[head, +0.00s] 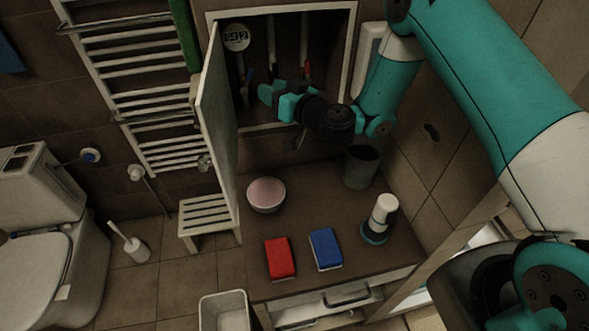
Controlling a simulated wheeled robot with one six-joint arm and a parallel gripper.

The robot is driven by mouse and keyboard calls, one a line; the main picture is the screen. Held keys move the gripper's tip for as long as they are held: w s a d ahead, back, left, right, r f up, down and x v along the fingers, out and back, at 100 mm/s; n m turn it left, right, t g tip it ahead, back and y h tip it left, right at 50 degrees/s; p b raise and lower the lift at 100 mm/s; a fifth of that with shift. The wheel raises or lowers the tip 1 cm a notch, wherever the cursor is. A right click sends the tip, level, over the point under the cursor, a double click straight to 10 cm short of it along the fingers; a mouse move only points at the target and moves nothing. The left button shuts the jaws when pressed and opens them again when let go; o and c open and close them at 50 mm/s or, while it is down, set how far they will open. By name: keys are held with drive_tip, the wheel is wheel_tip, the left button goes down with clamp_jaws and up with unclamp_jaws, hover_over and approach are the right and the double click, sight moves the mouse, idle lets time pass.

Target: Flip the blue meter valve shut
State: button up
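An open wall cabinet (285,10) holds a round meter reading 0412 (236,38) and several pipes. A small blue part, perhaps the blue valve handle, shows on the middle pipe (273,70). Small blue and yellow parts (242,74) also show below the meter; they are too small to tell their position. A red handle (305,69) is on the right pipe. My gripper (268,92) reaches into the cabinet from the right, just below the middle pipe's blue part. Contact is unclear. Its fingers are small and dark, so their opening is unclear.
The cabinet door (217,120) stands open at the left of my gripper. Below, the counter (325,195) holds a pink-filled bowl (266,194), a red sponge (280,258), a blue sponge (325,249), a dark cup (361,167) and a white bottle (383,210).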

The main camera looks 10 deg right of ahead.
drive_tip(key=b+v, duration=0.9)
drive_tip(key=b, duration=0.4)
drive_tip(key=s+a+r+n+g+y+p, duration=0.1)
drive_tip(key=s+a+r+n+g+y, duration=0.25)
drive_tip(key=s+a+g, duration=0.3)
drive_tip(key=s+d+g+h, duration=0.1)
drive_tip(key=s+g+h, duration=0.3)
drive_tip(key=s, duration=0.5)
drive_tip(key=shift+s+f+n+p, duration=0.15)
drive_tip(key=shift+s+n+p, duration=0.1)
drive_tip(key=shift+n+p, duration=0.15)
drive_tip(key=shift+h, duration=0.35)
